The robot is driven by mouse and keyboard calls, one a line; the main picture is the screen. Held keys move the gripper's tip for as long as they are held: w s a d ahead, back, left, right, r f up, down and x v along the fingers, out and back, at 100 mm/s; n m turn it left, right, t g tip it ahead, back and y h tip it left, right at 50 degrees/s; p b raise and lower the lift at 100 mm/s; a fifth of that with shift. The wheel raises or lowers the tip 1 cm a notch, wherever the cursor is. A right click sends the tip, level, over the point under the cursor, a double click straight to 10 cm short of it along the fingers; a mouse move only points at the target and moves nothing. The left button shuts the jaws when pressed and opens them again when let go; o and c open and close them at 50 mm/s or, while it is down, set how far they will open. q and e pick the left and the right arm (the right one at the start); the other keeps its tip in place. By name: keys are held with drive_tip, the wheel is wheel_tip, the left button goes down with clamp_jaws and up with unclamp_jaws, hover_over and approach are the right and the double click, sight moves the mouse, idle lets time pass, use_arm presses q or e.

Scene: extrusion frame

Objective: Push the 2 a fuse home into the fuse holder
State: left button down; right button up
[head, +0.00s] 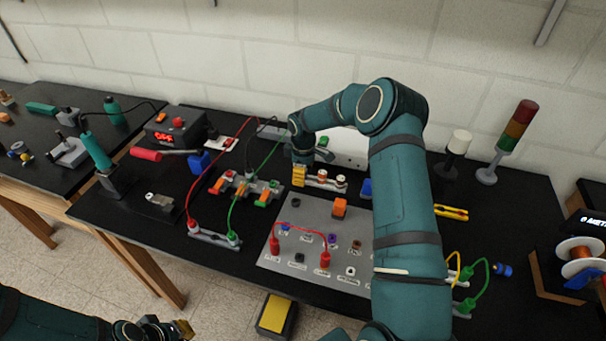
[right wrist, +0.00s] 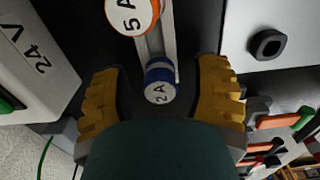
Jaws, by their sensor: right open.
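The 2 A fuse (right wrist: 160,84) has a blue body and a pale labelled end; in the right wrist view it stands at the end of the grey fuse holder (right wrist: 166,45). My right gripper (head: 299,174) is open, with its yellow fingers on either side of the fuse and a gap on each side. How deep the fuse sits is hidden. In the head view the holder (head: 325,184) shows beside the fingers, and they hide the 2 A fuse. My left gripper (head: 178,328) is at the bottom left, away from the bench; its jaws are unclear.
An orange-rimmed 5 A fuse (right wrist: 132,14) stands close beside the 2 A fuse. A white 24 V box (right wrist: 35,60) is left of the fingers. Lever connectors (head: 245,187) and a grey socket panel (head: 300,255) with a red lead lie nearby.

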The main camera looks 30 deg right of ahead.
clamp_jaws()
drive_tip(key=shift+r, duration=0.15)
idle(0.4)
